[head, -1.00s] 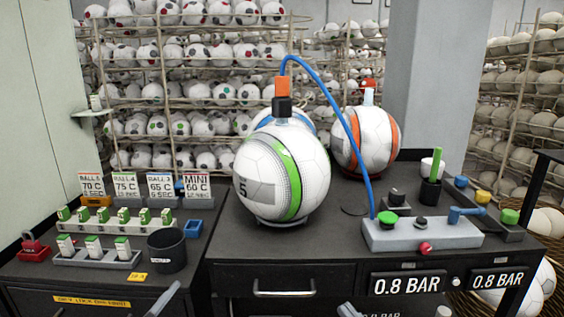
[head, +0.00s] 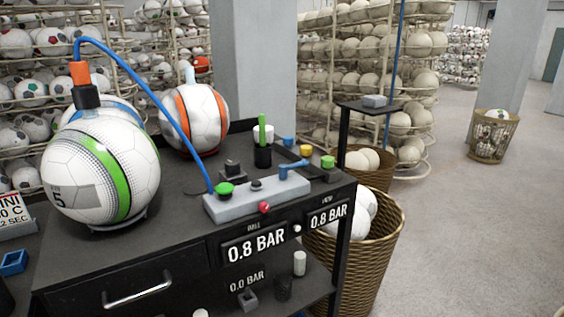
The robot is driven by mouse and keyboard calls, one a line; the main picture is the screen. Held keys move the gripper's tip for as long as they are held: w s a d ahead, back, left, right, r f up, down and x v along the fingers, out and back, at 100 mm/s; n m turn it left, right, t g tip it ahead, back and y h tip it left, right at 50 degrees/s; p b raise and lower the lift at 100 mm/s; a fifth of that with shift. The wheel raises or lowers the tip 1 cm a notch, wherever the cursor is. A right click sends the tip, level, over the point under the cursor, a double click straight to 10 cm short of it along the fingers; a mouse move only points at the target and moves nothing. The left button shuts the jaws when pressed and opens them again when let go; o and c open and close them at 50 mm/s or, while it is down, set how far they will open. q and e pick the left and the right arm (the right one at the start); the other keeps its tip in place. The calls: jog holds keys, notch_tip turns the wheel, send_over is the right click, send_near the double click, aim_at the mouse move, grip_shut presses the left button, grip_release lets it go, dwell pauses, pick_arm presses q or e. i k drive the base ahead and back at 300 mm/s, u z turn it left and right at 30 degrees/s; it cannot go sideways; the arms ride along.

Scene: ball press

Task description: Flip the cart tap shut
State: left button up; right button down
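The blue tap lever (head: 293,166) sits at the right end of the grey control block (head: 250,202) on the black cart (head: 190,236). Its arm points right, along the block. A blue hose (head: 150,95) runs from the block's left end up to an orange and black fitting (head: 82,87) on top of the green-striped ball (head: 105,175). The ball display (head: 253,246) and the line display (head: 327,216) both read 0.8 BAR. Neither of my grippers is in view.
A green button (head: 225,189) and a red knob (head: 264,207) are on the block. An orange-striped ball (head: 194,115) stands behind. A dark cup with a green stick (head: 262,150) is near the tap. A wicker basket (head: 365,262) stands right of the cart; open floor (head: 480,240) lies beyond.

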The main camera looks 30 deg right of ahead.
aim_at(283, 168)
jog(key=k, duration=0.5)
jog(key=z, duration=2.1)
jog(key=i, duration=1.5)
jog(key=u, duration=2.1)
